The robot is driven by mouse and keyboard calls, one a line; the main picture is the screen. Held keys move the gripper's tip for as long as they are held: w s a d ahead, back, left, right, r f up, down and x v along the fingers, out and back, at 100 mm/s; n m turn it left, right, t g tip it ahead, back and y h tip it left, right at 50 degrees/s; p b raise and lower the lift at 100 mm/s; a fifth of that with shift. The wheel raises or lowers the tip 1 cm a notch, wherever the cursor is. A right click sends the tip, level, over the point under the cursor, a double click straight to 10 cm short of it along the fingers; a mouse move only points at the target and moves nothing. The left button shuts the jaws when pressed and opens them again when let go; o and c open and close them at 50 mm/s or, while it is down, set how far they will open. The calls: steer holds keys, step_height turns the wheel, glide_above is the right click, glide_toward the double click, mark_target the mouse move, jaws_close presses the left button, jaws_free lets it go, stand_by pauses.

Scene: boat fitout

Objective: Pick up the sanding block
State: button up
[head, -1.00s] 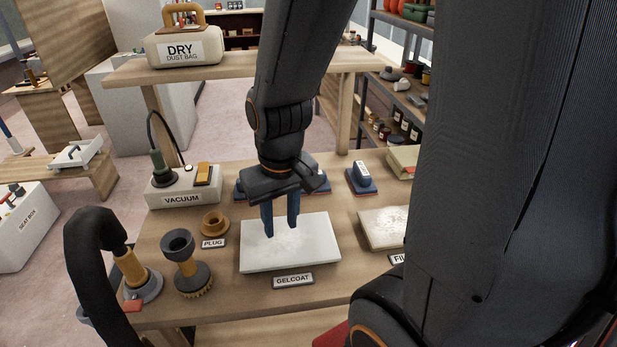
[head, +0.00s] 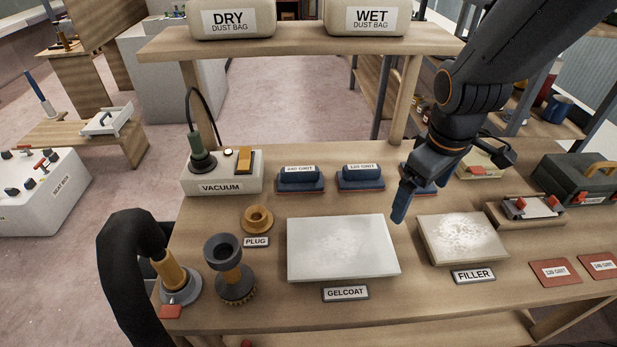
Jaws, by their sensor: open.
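Several blue sanding blocks stand in a row at the back of the bench. One labelled 240 grit (head: 300,179) is at the left and one labelled 120 grit (head: 361,177) is right of it. A third blue block (head: 427,187) is mostly hidden behind my gripper. My gripper (head: 400,212) points down, open and empty, in front of the third block and above the gap between the gelcoat and filler panels. Its blue fingers overlap in this view, so their spacing is hard to see.
The white gelcoat panel (head: 343,247) and the filler panel (head: 462,239) lie in front. The vacuum box (head: 222,183), plug ring (head: 257,219) and hose are at the left. A clamp board (head: 525,211) and toolbox (head: 580,180) are at the right. A shelf (head: 300,42) with dust bags spans the back.

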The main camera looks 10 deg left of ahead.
steer(key=w+a+n+t, duration=0.1)
steer(key=w+a+n, duration=0.5)
steer(key=a+n, duration=0.8)
steer(key=n+t+y+b, duration=0.1)
steer(key=n, duration=1.5)
glide_above(300, 169)
steer(key=s, duration=0.3)
steer(key=x, duration=0.8)
steer(key=shift+w+d, duration=0.2)
steer(key=c, duration=0.8)
steer(key=shift+c, duration=0.2)
steer(key=shift+r, duration=0.1)
